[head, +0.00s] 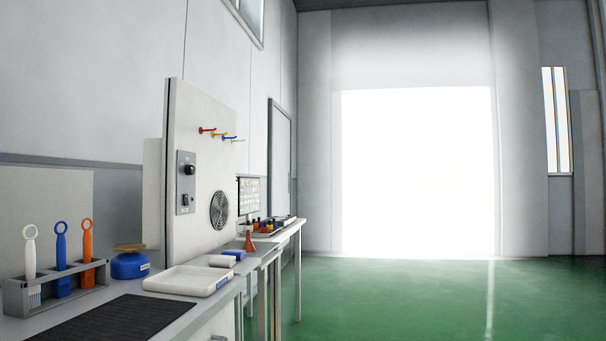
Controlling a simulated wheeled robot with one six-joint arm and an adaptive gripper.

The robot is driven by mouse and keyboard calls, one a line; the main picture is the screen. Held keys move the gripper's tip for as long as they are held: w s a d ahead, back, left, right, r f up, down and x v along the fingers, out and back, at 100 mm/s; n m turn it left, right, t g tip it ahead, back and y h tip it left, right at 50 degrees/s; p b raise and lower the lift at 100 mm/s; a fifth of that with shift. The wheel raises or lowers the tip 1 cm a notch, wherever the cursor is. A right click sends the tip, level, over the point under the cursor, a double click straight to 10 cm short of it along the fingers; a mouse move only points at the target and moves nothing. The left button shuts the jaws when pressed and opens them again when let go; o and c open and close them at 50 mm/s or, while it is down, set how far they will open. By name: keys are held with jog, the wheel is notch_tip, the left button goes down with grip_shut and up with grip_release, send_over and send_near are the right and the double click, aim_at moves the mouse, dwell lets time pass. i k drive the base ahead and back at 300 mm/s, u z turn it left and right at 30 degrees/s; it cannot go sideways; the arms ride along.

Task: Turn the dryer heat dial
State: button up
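A small black dial (190,169) sits near the top of a grey control plate (186,205) on a tall pale panel (207,115). The panel stands upright at the back of the bench, left of the picture's middle. Below the dial on the same plate is a dark switch (185,200). A round dark fan grille (219,210) is set in the panel to the right of the plate. The dial's markings are too small to read. My gripper is not in the head view.
The bench (178,326) holds a grey rack (60,288) of white, blue and orange tools, a blue container (130,265), a white tray (188,280) and a black mat (115,318). Coloured hooks (213,133) stick out of the panel. The green floor (430,300) on the right is clear.

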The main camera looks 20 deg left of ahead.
aim_at(189, 169)
jog(key=z, duration=0.15)
jog(key=i, duration=1.55)
jog(key=u, duration=1.15)
jog(key=i, duration=0.9)
jog(key=u, duration=0.95)
